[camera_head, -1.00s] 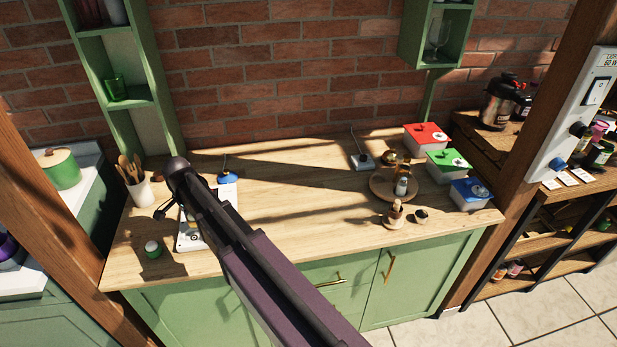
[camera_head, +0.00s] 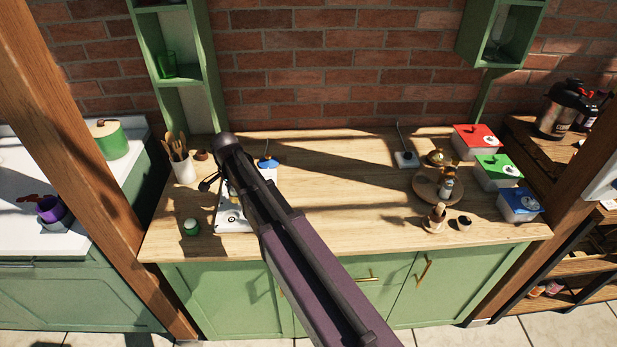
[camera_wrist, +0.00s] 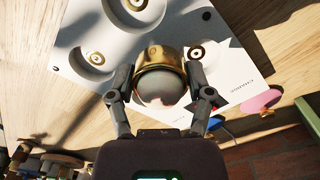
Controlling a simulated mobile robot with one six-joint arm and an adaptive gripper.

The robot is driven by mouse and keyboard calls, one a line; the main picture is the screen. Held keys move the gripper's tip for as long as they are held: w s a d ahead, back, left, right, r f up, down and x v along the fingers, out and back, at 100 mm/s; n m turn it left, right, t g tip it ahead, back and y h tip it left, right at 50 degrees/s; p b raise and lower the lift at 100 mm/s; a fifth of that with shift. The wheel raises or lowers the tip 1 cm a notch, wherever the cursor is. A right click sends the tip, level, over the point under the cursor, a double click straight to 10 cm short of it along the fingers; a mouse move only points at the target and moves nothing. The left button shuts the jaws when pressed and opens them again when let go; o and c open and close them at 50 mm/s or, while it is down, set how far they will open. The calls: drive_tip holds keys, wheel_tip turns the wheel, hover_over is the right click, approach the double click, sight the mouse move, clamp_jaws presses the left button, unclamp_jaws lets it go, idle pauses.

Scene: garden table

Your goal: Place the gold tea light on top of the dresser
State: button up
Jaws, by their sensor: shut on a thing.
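In the wrist view, my gripper (camera_wrist: 160,77) is shut on the gold tea light (camera_wrist: 160,57), a round gold cup with a pale rounded middle. Its fingers press on both sides of the cup. A white board (camera_wrist: 108,50) with round recesses and gold-rimmed round pieces lies behind it; I cannot tell whether the tea light touches it. In the head view, my arm reaches over the green dresser (camera_head: 225,298) with a wooden top, and its end hides the tea light. The white board (camera_head: 236,219) lies at the left of the top, partly behind my arm.
A utensil pot (camera_head: 184,170) and a small green jar (camera_head: 191,228) stand near the board. A round wooden tray (camera_head: 424,190) and red-, green- and blue-lidded boxes (camera_head: 476,142) fill the right. The middle (camera_head: 340,190) is clear. A wooden post (camera_head: 75,160) rises at left.

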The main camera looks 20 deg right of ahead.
drive_tip(key=b, duration=0.1)
hover_over(193, 207)
drive_tip(key=d, duration=0.1)
drive_tip(key=shift+s+d+f, duration=0.15)
drive_tip(key=shift+s+f, duration=0.1)
drive_tip(key=shift+f, duration=0.45)
drive_tip(key=shift+w+a, duration=0.2)
drive_tip(key=shift+a, duration=0.15)
drive_tip(key=shift+w+a+f+b, duration=0.1)
drive_tip(key=shift+a+f+b, duration=0.15)
drive_tip(key=shift+f+b, duration=1.55)
drive_tip(key=shift+b, duration=0.2)
drive_tip(key=shift+f, duration=0.2)
drive_tip(key=o, duration=1.1)
